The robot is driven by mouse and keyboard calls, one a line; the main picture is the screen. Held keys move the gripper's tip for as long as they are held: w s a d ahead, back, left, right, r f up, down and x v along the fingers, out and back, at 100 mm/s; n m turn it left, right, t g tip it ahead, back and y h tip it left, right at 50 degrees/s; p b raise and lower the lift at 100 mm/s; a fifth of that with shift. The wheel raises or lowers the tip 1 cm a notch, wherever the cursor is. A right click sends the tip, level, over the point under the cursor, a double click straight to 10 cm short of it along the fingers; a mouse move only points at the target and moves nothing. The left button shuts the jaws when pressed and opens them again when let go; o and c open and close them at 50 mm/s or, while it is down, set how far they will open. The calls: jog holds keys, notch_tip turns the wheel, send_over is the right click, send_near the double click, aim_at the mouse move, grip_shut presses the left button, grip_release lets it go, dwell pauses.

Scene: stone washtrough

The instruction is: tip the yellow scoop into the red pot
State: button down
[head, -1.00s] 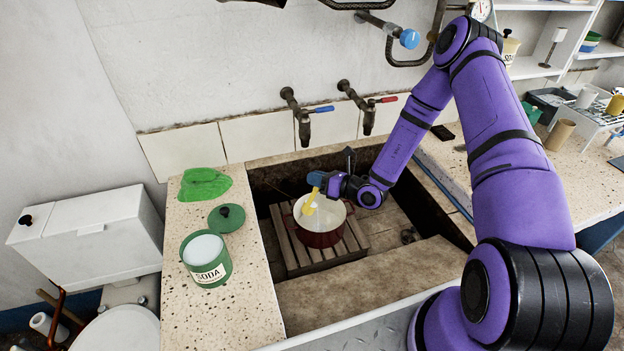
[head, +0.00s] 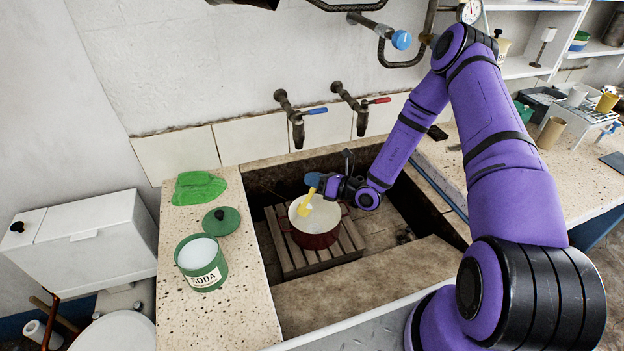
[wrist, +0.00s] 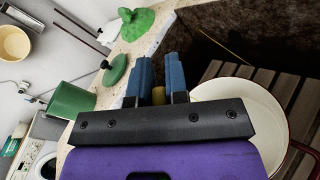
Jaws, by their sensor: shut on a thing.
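The red pot (head: 316,238) stands upright on a wooden slatted rack inside the stone trough. Its pale inside shows white in the wrist view (wrist: 240,96). My gripper (head: 314,180) is above the pot's rim and shut on the yellow scoop (head: 305,206). The scoop hangs tilted, its lower end over or inside the pot's mouth; I cannot tell whether it touches the pot. In the wrist view the blue fingers (wrist: 160,80) show with a bit of yellow between them, and most of the scoop is hidden behind the gripper body.
On the left counter stand an open green SODA tin (head: 202,264) with white contents, its green lid (head: 222,220) and a green cloth (head: 199,187). Two taps (head: 298,128) project from the wall behind the trough. The wooden rack (head: 290,262) has free room around the pot.

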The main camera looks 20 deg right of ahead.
jog(key=shift+w+d+f+m, duration=0.15)
jog(key=shift+d+m, duration=0.2)
jog(key=shift+d, duration=0.1)
jog(key=shift+w+d+f+m, duration=0.1)
jog(key=shift+d+m, duration=0.25)
jog(key=shift+d, duration=0.1)
jog(key=shift+d+t+y, duration=0.15)
jog(key=shift+t+y, duration=0.15)
jog(key=shift+w+d+f+m+t, duration=0.15)
jog(key=shift+d+f+m+t, duration=0.1)
jog(key=shift+d+m, duration=0.25)
jog(key=shift+w+d+f+m+t, duration=0.1)
jog(key=shift+d+f+m+t, duration=0.15)
jog(key=shift+d+m, duration=0.25)
jog(key=shift+d, duration=0.1)
jog(key=shift+w+d+f+m+t+y, duration=0.2)
jog(key=shift+d+f+m+t+y, duration=0.4)
jog(key=shift+d+m, duration=0.4)
jog(key=shift+f, duration=0.1)
jog(key=shift+f, duration=0.1)
